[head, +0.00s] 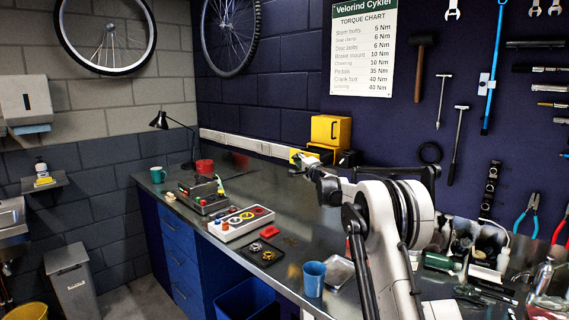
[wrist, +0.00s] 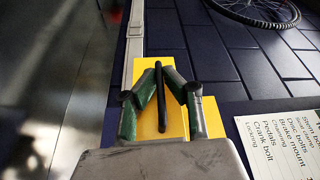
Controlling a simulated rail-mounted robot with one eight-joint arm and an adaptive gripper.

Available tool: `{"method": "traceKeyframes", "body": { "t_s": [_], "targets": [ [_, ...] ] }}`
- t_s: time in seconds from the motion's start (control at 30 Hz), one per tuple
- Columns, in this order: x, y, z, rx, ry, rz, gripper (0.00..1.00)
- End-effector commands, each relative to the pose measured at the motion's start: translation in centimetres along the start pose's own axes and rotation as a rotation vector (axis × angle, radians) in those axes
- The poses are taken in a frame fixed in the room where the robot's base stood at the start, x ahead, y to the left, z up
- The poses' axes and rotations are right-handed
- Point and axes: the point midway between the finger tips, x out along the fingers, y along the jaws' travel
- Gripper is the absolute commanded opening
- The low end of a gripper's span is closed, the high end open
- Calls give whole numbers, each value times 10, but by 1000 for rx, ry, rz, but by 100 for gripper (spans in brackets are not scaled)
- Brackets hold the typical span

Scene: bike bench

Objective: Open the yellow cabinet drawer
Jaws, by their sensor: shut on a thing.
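The yellow cabinet (head: 325,131) stands against the dark wall at the back of the bench, with a dark handle on its upper front. A yellow front (head: 295,153) shows lower and to the left of it, by my gripper (head: 303,162). In the wrist view my gripper (wrist: 160,88) has its green-and-black fingers on both sides of a long black handle (wrist: 159,110) and is shut on it. The handle lies on a yellow face (wrist: 146,122). How far this drawer stands out is hard to tell, as my arm hides part of it.
Bottles and tools crowd the right end. The bench in front of the cabinet is mostly clear.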

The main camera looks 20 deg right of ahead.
Motion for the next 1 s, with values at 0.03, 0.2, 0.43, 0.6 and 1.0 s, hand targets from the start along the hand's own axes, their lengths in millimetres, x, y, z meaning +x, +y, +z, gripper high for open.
{"method": "traceKeyframes", "body": {
  "t_s": [0.03, 0.2, 0.43, 0.6, 1.0],
  "targets": [
    [-2, 0, -2, 0, 3, 0, 0],
    [-3, 0, -3, 0, 5, 0, 0],
    [-3, 0, -3, 0, 5, 1, 18],
    [-3, 0, -3, 0, 5, 1, 26],
    [-21, -1, -4, 0, 6, 1, 26]
  ]
}}
